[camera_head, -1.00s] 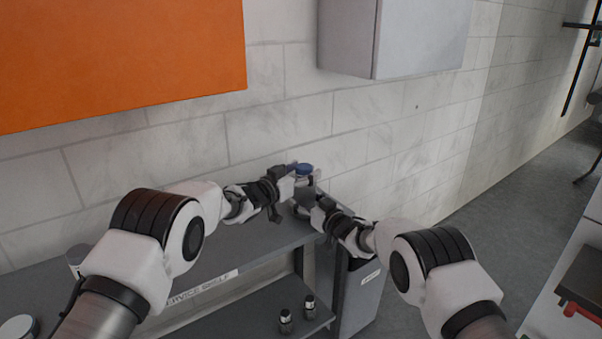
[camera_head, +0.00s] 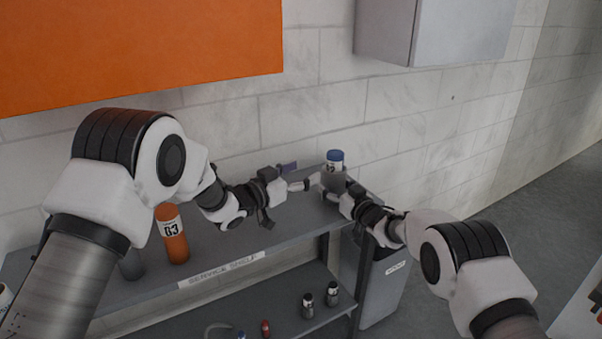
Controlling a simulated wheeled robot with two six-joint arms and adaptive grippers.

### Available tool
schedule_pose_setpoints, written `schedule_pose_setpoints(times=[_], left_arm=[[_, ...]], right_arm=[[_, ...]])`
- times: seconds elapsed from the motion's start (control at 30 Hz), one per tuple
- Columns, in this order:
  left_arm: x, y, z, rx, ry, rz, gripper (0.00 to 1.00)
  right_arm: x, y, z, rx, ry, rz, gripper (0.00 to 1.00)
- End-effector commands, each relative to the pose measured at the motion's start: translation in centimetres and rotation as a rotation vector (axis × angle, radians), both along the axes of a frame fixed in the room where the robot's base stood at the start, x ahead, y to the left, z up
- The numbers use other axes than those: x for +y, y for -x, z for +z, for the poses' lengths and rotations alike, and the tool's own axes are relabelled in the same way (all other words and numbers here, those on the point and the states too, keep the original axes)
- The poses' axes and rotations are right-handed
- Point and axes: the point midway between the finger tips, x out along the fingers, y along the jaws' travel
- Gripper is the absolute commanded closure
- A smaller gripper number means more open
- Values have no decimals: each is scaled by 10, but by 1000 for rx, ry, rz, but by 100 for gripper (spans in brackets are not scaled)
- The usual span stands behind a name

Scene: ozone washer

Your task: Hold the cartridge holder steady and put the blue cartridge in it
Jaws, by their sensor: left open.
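The blue-capped cartridge (camera_head: 335,160) stands upright in the grey cartridge holder (camera_head: 335,181), at the far right end of the shelf top. Its cap and part of its pale label show above the holder; its lower part is hidden. My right gripper (camera_head: 333,195) is at the front of the holder and appears closed on it, though the fingers are small and partly hidden. My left gripper (camera_head: 303,181) is open and empty, just left of the holder, with one finger pointing towards it.
An orange bottle marked 03 (camera_head: 172,236) stands on the service shelf (camera_head: 285,228), left of the grippers. Small dark bottles (camera_head: 307,305) and a red one (camera_head: 266,328) are on the lower shelf. A grey bin (camera_head: 385,285) stands at right. An orange panel (camera_head: 140,50) and grey cabinet (camera_head: 435,30) hang above.

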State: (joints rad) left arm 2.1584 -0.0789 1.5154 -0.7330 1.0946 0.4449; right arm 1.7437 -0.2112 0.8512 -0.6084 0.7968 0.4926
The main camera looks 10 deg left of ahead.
Motion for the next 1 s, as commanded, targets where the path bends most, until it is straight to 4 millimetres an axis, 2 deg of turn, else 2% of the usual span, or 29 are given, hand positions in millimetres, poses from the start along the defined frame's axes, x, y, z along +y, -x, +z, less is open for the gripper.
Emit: schedule_pose_setpoints(times=[0.03,0.07,0.4,0.57,0.67,1.0], left_arm=[[0,0,0,0,0,0,28],[0,0,0,0,0,0,28],[0,0,0,0,0,0,28],[0,0,0,0,0,0,28],[0,0,0,0,0,0,28],[0,0,0,0,0,0,28]], right_arm=[[0,0,1,-1,-1,0,13],[0,0,1,-1,-1,0,5],[0,0,0,0,0,0,5],[-6,8,0,2,0,1,5],[-16,20,0,4,0,-1,5],[-62,82,0,3,0,-3,5]])
